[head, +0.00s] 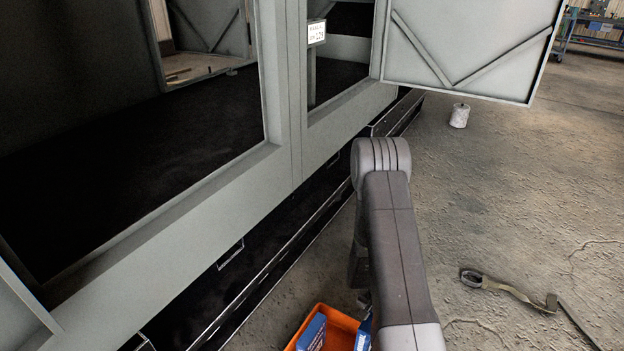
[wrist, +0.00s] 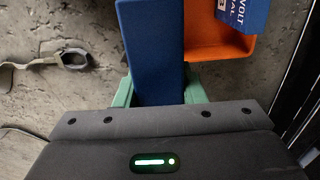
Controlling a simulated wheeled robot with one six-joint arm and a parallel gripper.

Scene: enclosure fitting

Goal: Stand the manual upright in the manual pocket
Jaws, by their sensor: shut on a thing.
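In the wrist view, my gripper (wrist: 157,92) is shut on a blue manual (wrist: 152,45), with a green finger on each side of it. In the head view, only a sliver of the held manual (head: 363,337) shows beside my arm, which hides the gripper. I cannot make out the manual pocket in either view.
An orange bin (head: 341,322) is at the bottom, with another blue booklet (head: 312,332) in it. A grey enclosure (head: 285,120) with openings stands left; its open door (head: 470,45) is upper right. A white roll (head: 459,115) and a strap (head: 505,288) lie on the floor.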

